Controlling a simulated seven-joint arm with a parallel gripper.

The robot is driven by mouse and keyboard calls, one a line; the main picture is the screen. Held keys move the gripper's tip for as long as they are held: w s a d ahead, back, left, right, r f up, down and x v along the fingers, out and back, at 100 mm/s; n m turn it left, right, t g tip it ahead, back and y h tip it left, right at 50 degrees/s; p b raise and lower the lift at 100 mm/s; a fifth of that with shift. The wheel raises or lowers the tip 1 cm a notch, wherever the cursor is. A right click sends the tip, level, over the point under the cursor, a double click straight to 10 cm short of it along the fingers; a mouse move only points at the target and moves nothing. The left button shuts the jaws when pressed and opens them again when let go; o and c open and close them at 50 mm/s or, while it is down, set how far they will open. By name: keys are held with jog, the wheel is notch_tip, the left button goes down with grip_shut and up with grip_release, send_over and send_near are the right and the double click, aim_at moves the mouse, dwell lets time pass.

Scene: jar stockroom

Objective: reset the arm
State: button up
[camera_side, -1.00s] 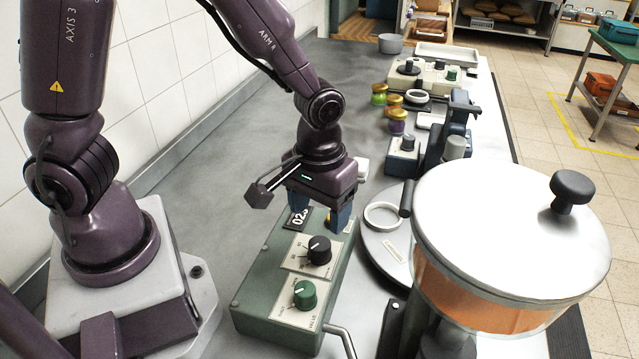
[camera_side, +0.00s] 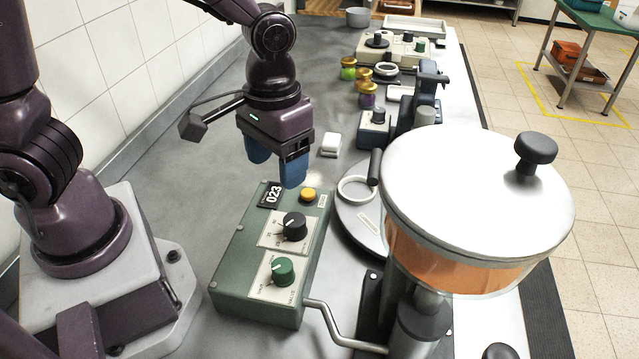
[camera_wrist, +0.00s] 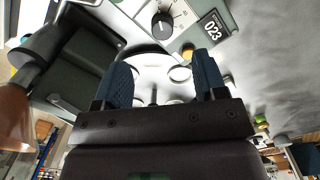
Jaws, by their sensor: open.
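My gripper (camera_side: 276,168) is open and empty, with two blue fingers pointing down. It hangs in the air just above the far end of the green control box (camera_side: 228,250), not touching it. The box carries a yellow button (camera_side: 308,194), a black "023" counter (camera_side: 271,194), a black knob (camera_side: 294,225) and a green knob (camera_side: 283,270). In the wrist view the fingers (camera_wrist: 162,68) stand apart with nothing between them. There the black knob (camera_wrist: 162,24), counter (camera_wrist: 212,28) and yellow button (camera_wrist: 188,50) show at the top.
A large lidded hopper (camera_side: 470,200) with orange contents stands right of the box. A white ring (camera_side: 357,189) lies on a round plate between them. A small white block (camera_side: 331,144) lies behind the gripper. Several jars (camera_side: 367,95) stand farther back.

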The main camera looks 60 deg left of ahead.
jog(key=s+a+r+m+t, duration=0.1)
jog(key=s+a+r+t, duration=0.2)
jog(key=r, duration=0.3)
jog(key=s+a+r+m+t, duration=0.1)
jog(key=s+a+r+t, duration=0.2)
jog(key=r, duration=0.4)
jog(key=shift+s+a+r, duration=0.2)
jog(key=shift+s, duration=0.35)
